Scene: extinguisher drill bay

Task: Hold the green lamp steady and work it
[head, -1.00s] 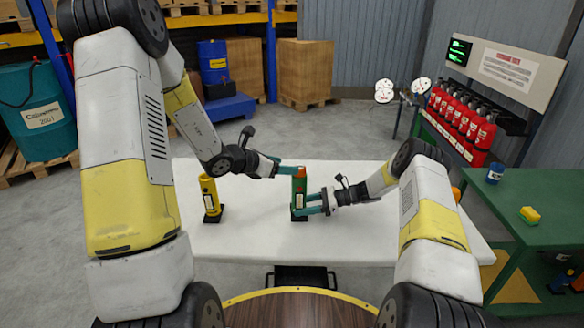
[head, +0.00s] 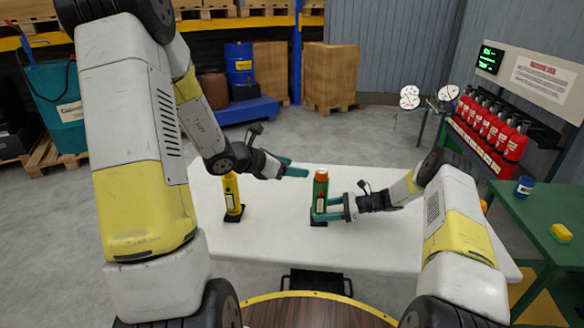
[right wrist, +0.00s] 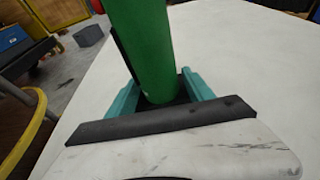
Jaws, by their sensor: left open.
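The green lamp (head: 320,195) stands upright on the white table (head: 275,240), with an orange top (head: 322,175). My right gripper (head: 322,209) is shut on its lower body, coming from the right. In the right wrist view the green lamp (right wrist: 150,60) stands between the two teal fingers (right wrist: 160,95), and its top is out of that view. My left gripper (head: 295,169) is open and empty, its fingertips just left of the orange top, apart from it.
A yellow lamp (head: 232,195) stands on a black base at the left of the table. A green side table (head: 545,215) at the right carries a blue cup (head: 524,186) and a yellow block (head: 561,233). The front of the white table is clear.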

